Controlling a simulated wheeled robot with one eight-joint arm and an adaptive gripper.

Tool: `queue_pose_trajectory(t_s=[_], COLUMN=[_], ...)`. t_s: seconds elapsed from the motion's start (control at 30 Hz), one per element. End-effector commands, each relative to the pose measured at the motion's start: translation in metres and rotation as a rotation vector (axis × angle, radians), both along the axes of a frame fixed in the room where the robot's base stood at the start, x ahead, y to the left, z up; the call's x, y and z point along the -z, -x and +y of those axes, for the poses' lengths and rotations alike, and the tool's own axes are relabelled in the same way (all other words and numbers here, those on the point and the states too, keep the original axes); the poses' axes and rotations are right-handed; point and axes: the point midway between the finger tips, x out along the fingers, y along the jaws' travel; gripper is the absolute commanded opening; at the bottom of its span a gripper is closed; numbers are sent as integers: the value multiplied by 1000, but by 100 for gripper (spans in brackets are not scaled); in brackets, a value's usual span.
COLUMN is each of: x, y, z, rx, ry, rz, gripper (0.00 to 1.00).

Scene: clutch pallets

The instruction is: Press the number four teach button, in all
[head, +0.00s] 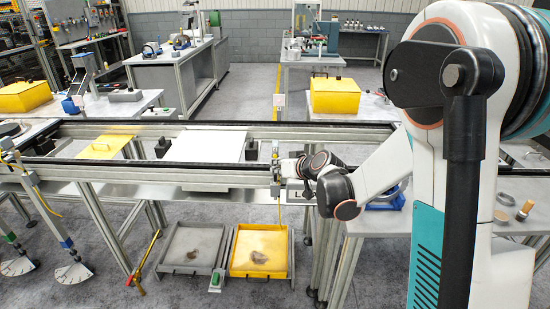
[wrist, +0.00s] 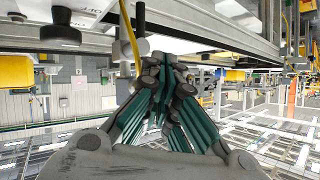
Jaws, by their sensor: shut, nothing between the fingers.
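My gripper (head: 287,168) reaches in from the right to the near rail of the conveyor frame. Its fingers are together and hold nothing. In the wrist view the closed fingers (wrist: 168,65) point at the underside of a rail, close to a small grey fitting (wrist: 141,47) with a yellow cable (wrist: 129,38). In the head view a small sensor-like unit (head: 275,165) with a yellow cable stands on the rail right at the fingertips. I cannot tell whether they touch it. No button marked four can be read in either view; the fingers may hide it.
The conveyor frame (head: 170,172) carries a yellow plate (head: 103,147) and a white plate (head: 208,146). A grey tray (head: 190,251) and a yellow tray (head: 262,250) lie on the floor below. Another cabled unit (head: 12,158) is at the far left. Yellow boxes stand on tables behind.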

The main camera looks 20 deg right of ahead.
Motion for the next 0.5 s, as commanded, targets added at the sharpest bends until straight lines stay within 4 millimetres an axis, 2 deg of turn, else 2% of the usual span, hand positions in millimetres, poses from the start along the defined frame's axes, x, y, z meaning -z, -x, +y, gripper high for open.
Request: queue_pose_trajectory(t_s=[0.5], x=[0], y=[-6], z=[-2], rx=[0], ry=[0], rz=[0], gripper=[0])
